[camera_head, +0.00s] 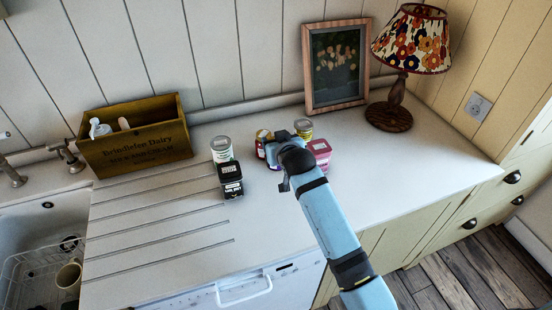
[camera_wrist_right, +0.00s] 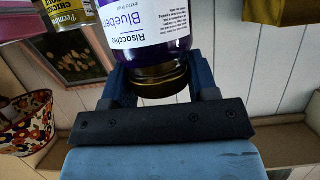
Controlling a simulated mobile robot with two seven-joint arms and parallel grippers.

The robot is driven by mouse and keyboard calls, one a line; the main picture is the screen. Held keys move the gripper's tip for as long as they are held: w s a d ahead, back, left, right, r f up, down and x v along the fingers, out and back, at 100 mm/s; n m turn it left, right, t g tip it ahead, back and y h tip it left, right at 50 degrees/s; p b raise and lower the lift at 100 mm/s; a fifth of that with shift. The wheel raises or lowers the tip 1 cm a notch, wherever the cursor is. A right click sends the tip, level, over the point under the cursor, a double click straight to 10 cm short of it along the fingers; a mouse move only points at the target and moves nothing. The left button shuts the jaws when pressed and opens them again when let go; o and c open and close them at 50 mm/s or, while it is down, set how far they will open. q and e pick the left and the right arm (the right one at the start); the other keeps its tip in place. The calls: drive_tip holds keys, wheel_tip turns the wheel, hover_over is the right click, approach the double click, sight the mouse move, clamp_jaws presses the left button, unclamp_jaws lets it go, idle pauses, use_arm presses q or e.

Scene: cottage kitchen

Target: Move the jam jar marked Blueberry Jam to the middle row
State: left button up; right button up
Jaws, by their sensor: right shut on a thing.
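The jam jar (camera_wrist_right: 145,30) has a purple and white label reading "Blueber…" and a dark lid. In the right wrist view it appears upside down, with its lid between the fingers of my right gripper (camera_wrist_right: 157,85). The gripper is shut on the jar. In the head view my right gripper (camera_head: 284,150) is over a small cluster of goods on the counter and mostly hides the jar; I cannot tell whether the jar touches the counter. My left gripper is in neither view.
A pink box (camera_head: 320,153) and a yellow tin (camera_head: 303,128) stand close right of the gripper. A red-and-yellow jar (camera_head: 262,138) is just left. A pale can (camera_head: 221,149) and black box (camera_head: 231,181) stand further left. Behind are a framed picture (camera_head: 337,62) and lamp (camera_head: 395,95).

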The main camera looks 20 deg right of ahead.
drive_tip(key=shift+f, duration=3.35)
drive_tip(key=shift+f, duration=0.1)
drive_tip(key=o, duration=1.3)
drive_tip(key=v, duration=1.2)
drive_tip(key=shift+b, duration=0.3)
